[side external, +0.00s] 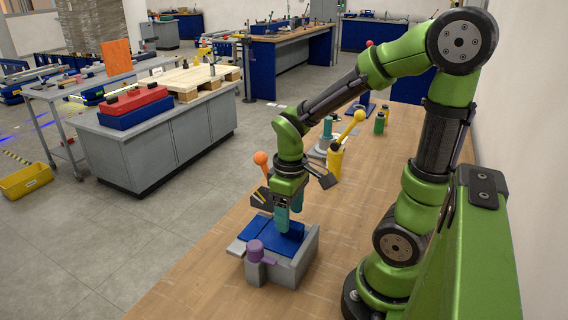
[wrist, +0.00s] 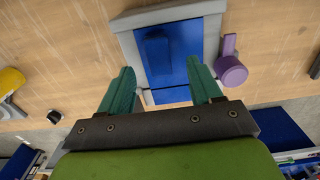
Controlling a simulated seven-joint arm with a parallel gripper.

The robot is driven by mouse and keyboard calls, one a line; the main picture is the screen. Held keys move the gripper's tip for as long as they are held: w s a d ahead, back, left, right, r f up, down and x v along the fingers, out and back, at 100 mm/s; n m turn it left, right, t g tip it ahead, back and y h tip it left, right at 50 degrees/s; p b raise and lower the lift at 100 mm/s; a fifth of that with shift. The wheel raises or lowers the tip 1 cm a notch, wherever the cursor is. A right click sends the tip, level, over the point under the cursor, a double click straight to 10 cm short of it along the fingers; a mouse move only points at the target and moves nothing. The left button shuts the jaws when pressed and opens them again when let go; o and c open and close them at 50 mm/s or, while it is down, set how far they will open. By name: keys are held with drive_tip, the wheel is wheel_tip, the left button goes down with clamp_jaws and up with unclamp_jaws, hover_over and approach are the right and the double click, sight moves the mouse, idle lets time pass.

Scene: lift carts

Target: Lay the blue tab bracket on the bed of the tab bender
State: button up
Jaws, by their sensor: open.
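The tab bender (side external: 290,274) is a grey block on the wooden bench in the side view, with a purple knob (side external: 255,249) at its near corner. It also shows in the wrist view (wrist: 165,14). The blue tab bracket (side external: 284,243) appears as a blue plate with a raised darker tab, lying on the bender's bed. It also shows in the wrist view (wrist: 187,44). My gripper (side external: 289,218) is low over the bracket, its teal fingers pointing down. In the wrist view my gripper (wrist: 161,72) is open, with its fingers apart and nothing held between them.
An orange-balled lever (side external: 261,160) stands behind my gripper. A yellow bottle-like piece (side external: 335,163), a yellow-balled lever (side external: 358,117) and a green bottle (side external: 379,123) stand farther back on the bench. The bench front left of the bender is clear.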

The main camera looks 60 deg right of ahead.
wheel_tip(320, 180, up, 13)
drive_tip(key=shift+r, duration=0.15)
idle(0.4)
drive_tip(key=a+m+t+y, duration=0.2)
drive_tip(key=a+m+t, duration=0.2)
drive_tip(key=a+t, duration=0.3)
drive_tip(key=shift+a, duration=0.45)
drive_tip(key=shift+f, duration=0.2)
idle(0.4)
